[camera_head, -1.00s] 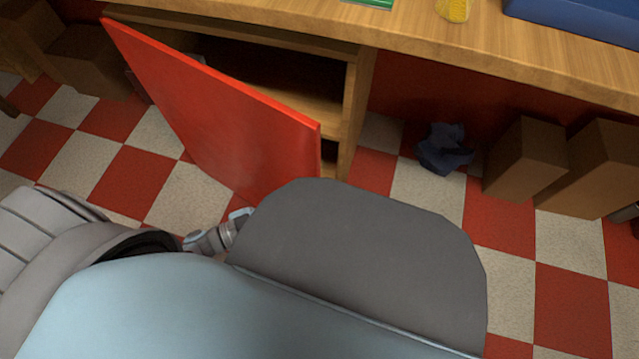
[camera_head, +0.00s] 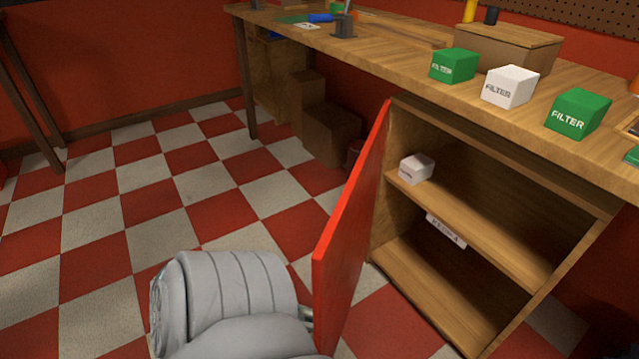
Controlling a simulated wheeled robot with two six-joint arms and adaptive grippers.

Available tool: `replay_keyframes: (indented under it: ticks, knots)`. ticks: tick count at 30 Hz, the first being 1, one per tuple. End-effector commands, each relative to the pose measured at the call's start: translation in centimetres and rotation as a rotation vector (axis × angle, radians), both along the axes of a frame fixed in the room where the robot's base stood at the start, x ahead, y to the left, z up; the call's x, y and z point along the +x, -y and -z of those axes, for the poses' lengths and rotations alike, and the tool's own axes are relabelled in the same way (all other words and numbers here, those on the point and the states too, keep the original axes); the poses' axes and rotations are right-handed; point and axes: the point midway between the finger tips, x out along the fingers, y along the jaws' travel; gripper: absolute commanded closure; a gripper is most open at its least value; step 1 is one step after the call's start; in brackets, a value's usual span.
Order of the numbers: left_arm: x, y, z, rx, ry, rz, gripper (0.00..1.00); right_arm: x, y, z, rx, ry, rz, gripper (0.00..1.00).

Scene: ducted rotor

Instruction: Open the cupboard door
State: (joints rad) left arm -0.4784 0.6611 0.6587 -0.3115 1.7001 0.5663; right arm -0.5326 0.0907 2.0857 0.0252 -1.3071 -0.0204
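The red cupboard door (camera_head: 352,225) stands swung wide open, seen nearly edge-on, with its hinge side at the cupboard's left. The wooden cupboard (camera_head: 478,222) under the workbench shows its inside, with a middle shelf. My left arm (camera_head: 225,300) is at the bottom, to the left of the door. Its gripper is mostly hidden; only a small grey metal part shows beside the door's free lower edge, and I cannot tell whether it touches the door. My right gripper is not in view.
A white box (camera_head: 416,168) stands on the shelf, and a white label or box (camera_head: 446,231) shows below it. Green (camera_head: 578,113) and white (camera_head: 510,86) filter boxes stand on the workbench (camera_head: 500,110). Brown boxes (camera_head: 330,135) stand under the bench. The checkered floor at left is clear.

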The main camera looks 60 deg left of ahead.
Motion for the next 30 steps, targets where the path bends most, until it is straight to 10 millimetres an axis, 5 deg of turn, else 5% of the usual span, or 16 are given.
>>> replay_keyframes:
  ticks: [13,15,18,30]
  knots:
    - [0.06,0.04,0.24,-0.003,-0.010,0.021,1.00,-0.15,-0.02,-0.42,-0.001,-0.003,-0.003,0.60]
    - [0.08,0.05,0.24,-0.002,-0.011,0.022,0.82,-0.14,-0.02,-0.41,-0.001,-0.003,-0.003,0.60]
    - [0.16,0.02,0.21,-0.002,-0.010,0.021,0.69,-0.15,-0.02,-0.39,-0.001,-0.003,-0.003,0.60]
    - [0.15,-0.17,-0.47,0.004,-0.004,0.021,0.69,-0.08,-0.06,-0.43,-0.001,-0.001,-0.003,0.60]
